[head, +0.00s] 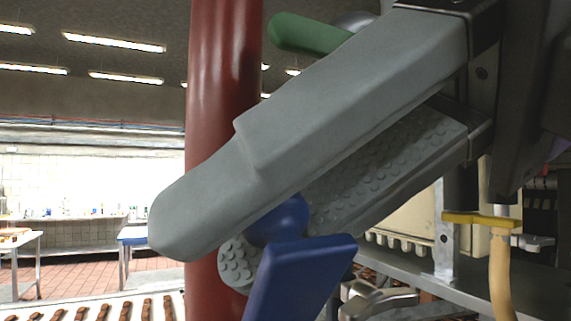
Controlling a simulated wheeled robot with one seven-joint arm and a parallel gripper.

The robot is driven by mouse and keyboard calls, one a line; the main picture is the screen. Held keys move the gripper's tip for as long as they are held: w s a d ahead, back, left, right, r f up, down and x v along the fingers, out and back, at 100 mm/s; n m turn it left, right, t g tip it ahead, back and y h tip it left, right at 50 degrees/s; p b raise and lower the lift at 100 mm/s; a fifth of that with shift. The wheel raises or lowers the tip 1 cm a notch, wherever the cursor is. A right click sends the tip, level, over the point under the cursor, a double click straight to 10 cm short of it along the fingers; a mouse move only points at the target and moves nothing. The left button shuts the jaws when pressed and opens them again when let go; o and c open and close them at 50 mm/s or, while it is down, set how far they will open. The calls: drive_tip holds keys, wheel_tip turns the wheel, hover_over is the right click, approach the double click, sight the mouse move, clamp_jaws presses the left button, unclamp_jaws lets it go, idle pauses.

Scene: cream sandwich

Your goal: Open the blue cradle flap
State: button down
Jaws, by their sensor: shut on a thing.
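My gripper (228,247) fills the middle of the head view, reaching in from the upper right with its two long grey fingers pointing down and left. The near finger is smooth and the far one has a bumpy inner pad. The fingers are shut on the round blue knob (279,222) near their tips. A flat blue panel (300,278), which looks like the cradle flap, hangs tilted just below the knob and runs out of the bottom of the view. The near finger covers part of the knob. The rest of the cradle cannot be made out.
A thick dark red post (222,90) stands upright behind the fingers. A green handle (308,34) shows above my gripper. At the right are a metal shelf (466,268) and a yellow-topped part (482,220). Brown bars (128,309) on a pale surface lie at bottom left.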

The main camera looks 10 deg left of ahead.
drive_tip(key=shift+w+a+r, duration=0.15)
drive_tip(key=shift+w, duration=0.1)
drive_tip(key=shift+h, duration=0.3)
drive_tip(key=c, duration=1.4)
unclamp_jaws()
drive_tip(key=shift+o, duration=0.2)
drive_tip(key=b+v, duration=0.1)
drive_tip(key=v, duration=0.6)
drive_tip(key=shift+w+d+r, duration=0.2)
drive_tip(key=shift+w+d, duration=0.05)
drive_tip(key=shift+d, duration=0.05)
drive_tip(key=shift+d, duration=0.1)
